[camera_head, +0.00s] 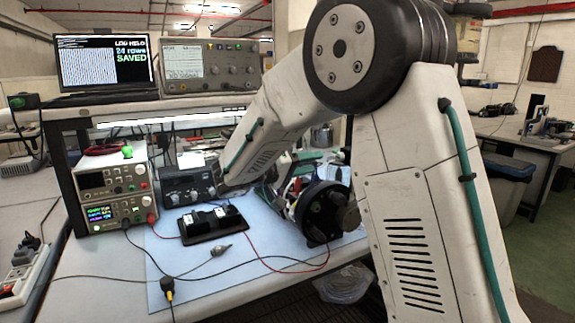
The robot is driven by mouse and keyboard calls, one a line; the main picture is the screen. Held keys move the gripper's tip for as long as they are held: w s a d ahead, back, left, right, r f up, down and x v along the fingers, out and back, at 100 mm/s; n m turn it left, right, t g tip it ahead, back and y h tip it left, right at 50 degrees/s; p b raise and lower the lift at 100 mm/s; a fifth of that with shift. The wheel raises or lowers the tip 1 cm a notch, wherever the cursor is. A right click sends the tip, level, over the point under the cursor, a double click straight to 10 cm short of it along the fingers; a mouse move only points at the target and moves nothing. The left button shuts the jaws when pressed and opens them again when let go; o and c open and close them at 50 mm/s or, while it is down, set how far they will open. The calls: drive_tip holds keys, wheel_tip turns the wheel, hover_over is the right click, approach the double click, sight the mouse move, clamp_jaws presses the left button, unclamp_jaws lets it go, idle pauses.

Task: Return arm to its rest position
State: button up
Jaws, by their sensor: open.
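My arm rises from the lower right to a large dark elbow joint. Its pale forearm then slopes down to the left over the workbench (100,275). The forearm ends above the bench near a dark bench instrument. I cannot make out my gripper; it is hidden or lost among the clutter behind the forearm. A dark round flanged device (318,213) lies on its side on the blue mat (205,272), with its dark end face toward me. I cannot tell whether my arm touches it.
A black tray (212,229) with small modules and a grey-tipped probe (221,250) lie on the mat among red and black cables. Power supplies (115,190) stand at left. The shelf above holds a laptop (106,62) and an oscilloscope (207,66). A bin (505,180) stands at right.

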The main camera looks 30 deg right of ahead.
drive_tip(key=s+d+n+g+y, duration=0.1)
drive_tip(key=s+n+g+y, duration=0.15)
drive_tip(key=s+y, duration=1.1)
drive_tip(key=s+a+f+n+t+y, duration=0.1)
drive_tip(key=s+a+f, duration=0.1)
drive_tip(key=s+a, duration=0.2)
drive_tip(key=s+a+f+n+t+y, duration=0.1)
drive_tip(key=s+a, duration=0.3)
drive_tip(key=s, duration=0.6)
drive_tip(key=s+a+f+n+t+y, duration=0.1)
drive_tip(key=s+a+f+n+y, duration=0.1)
drive_tip(key=s+a+f, duration=0.2)
drive_tip(key=s, duration=0.3)
drive_tip(key=shift+s, duration=0.15)
